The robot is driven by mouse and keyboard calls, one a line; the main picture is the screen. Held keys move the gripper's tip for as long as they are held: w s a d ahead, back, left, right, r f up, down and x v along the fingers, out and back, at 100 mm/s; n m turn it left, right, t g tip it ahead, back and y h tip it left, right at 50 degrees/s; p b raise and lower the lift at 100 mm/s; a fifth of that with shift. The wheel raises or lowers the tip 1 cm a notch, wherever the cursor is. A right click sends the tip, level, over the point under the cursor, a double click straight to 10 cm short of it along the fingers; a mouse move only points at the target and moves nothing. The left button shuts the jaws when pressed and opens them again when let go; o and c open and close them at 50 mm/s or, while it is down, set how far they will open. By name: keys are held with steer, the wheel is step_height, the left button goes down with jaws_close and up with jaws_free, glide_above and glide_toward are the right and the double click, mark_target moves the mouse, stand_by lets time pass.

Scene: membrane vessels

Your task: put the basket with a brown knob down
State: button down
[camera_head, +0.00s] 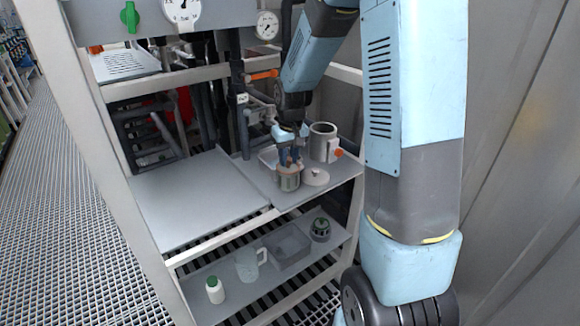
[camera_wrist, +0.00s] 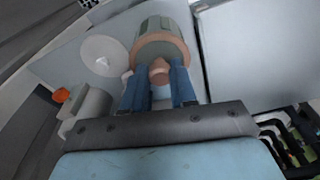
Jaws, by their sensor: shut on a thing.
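The basket (camera_head: 289,181) is a grey-green cylinder with a copper-brown rim, at the right part of the upper shelf (camera_head: 335,175). In the wrist view the basket (camera_wrist: 161,38) shows beyond my fingers, with its brown knob (camera_wrist: 159,70) between them. My gripper (camera_head: 290,158) is above the basket, its blue fingers shut on the knob. It also shows in the wrist view (camera_wrist: 159,88). The basket looks roughly upright. I cannot tell whether its bottom touches the shelf.
A grey open vessel (camera_head: 323,142) with an orange-red part stands just right of the basket. A round pale lid (camera_head: 316,177) lies beside it. The shelf's left part (camera_head: 200,200) is bare. A jug (camera_head: 247,264) and a bottle (camera_head: 214,290) stand below.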

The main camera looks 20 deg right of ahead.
steer(key=shift+w+a+f, duration=0.2)
steer(key=shift+w+f, duration=0.15)
steer(key=shift+f, duration=0.15)
steer(key=shift+w+f, duration=0.1)
steer(key=shift+f, duration=1.5)
steer(key=c, duration=0.9)
jaws_free()
steer(key=shift+f, duration=0.1)
